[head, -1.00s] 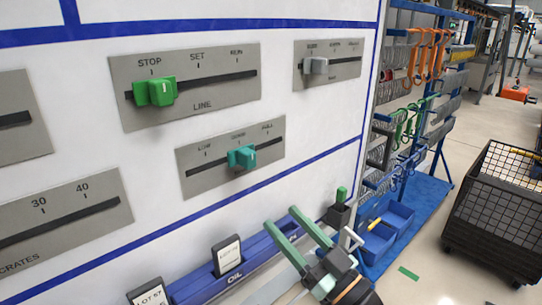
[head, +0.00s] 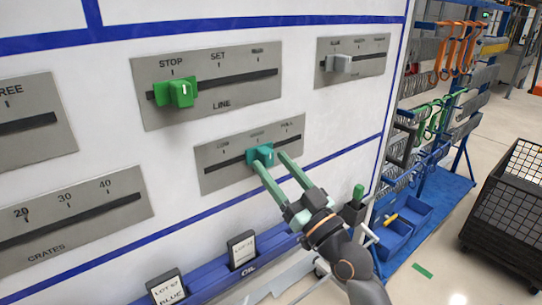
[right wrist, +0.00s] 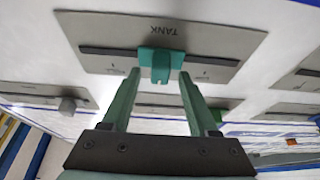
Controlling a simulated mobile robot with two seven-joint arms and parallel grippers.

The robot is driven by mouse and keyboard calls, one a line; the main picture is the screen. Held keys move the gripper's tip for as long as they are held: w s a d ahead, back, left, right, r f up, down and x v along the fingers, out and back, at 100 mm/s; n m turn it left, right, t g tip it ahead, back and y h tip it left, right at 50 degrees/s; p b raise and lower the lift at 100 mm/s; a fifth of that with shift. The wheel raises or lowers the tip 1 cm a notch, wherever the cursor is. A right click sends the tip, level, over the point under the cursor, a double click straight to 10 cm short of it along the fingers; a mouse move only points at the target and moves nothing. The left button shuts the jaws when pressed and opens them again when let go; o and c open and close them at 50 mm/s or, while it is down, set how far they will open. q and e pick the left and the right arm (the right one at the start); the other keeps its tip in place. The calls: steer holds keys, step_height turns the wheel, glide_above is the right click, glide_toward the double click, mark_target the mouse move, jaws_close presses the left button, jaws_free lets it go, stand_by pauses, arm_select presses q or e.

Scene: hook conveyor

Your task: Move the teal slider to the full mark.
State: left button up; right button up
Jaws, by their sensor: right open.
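The teal slider (head: 261,154) sits in the slot of a grey plate (head: 215,180) on the white wall panel, near the middle mark between LOW at left and FULL (head: 288,134) at right. In the right wrist view the slider (right wrist: 161,62) shows upside down under the word TANK. My right gripper (head: 272,160) is open, its green fingers reaching up to the panel on either side of the slider. In the right wrist view the fingers (right wrist: 158,76) show some room beside the knob's protruding part; I cannot tell whether they touch it. My left gripper is not in view.
A green slider (head: 180,93) sits at STOP on the LINE plate above, and a grey slider (head: 340,63) on a plate at upper right. A blue rail (head: 210,272) with label cards runs below. A hook rack (head: 440,110) and black mesh cart (head: 505,215) stand right.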

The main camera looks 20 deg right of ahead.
steer(key=shift+x, duration=0.85)
steer(key=shift+c, duration=0.2)
jaws_close()
stand_by(0.7)
